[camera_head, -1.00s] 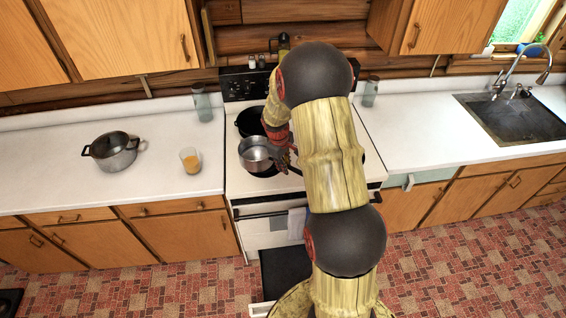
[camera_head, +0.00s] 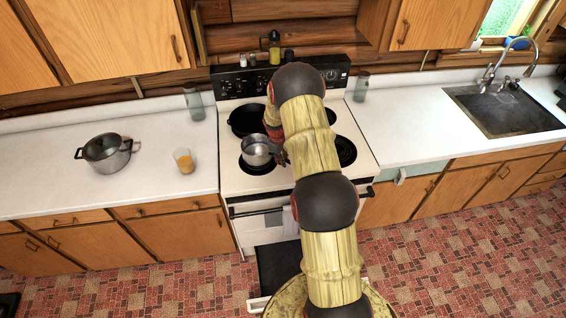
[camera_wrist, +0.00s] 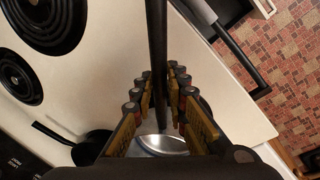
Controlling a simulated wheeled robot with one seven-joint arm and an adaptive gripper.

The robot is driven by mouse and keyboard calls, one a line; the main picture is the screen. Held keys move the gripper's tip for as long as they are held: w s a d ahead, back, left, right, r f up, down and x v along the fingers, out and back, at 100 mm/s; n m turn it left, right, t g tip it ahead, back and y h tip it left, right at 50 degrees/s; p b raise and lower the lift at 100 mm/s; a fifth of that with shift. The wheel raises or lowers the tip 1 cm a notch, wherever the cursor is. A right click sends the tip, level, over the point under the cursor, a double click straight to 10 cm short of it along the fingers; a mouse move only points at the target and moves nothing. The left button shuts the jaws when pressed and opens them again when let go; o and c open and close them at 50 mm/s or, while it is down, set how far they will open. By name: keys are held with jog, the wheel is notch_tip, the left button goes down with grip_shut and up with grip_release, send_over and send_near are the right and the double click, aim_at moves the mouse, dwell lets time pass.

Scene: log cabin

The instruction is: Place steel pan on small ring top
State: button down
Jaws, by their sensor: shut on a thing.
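The steel pan (camera_head: 255,151) is a small silver pan at the front left of the stove (camera_head: 228,184), over a dark coil ring (camera_head: 258,168). I cannot tell whether it touches the ring. My gripper (camera_head: 277,153) is beside the pan's right side, partly hidden by my arm. In the wrist view my gripper (camera_wrist: 166,118) is shut on the pan's dark handle (camera_wrist: 158,50), with part of the steel pan (camera_wrist: 162,144) between the fingers. Also there are a large front right ring (camera_wrist: 45,18) and a smaller-looking back right ring (camera_wrist: 16,76), both bare.
A black skillet (camera_head: 245,118) sits on the back left ring. The oven door handle (camera_head: 255,210) sticks out in front. The right counter (camera_head: 405,130) is mostly clear.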

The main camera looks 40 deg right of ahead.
notch_tip(320, 180, down, 2)
jog(key=shift+f, duration=0.1)
jog(key=c, duration=1.8)
grip_release()
jog(key=shift+o, duration=0.2)
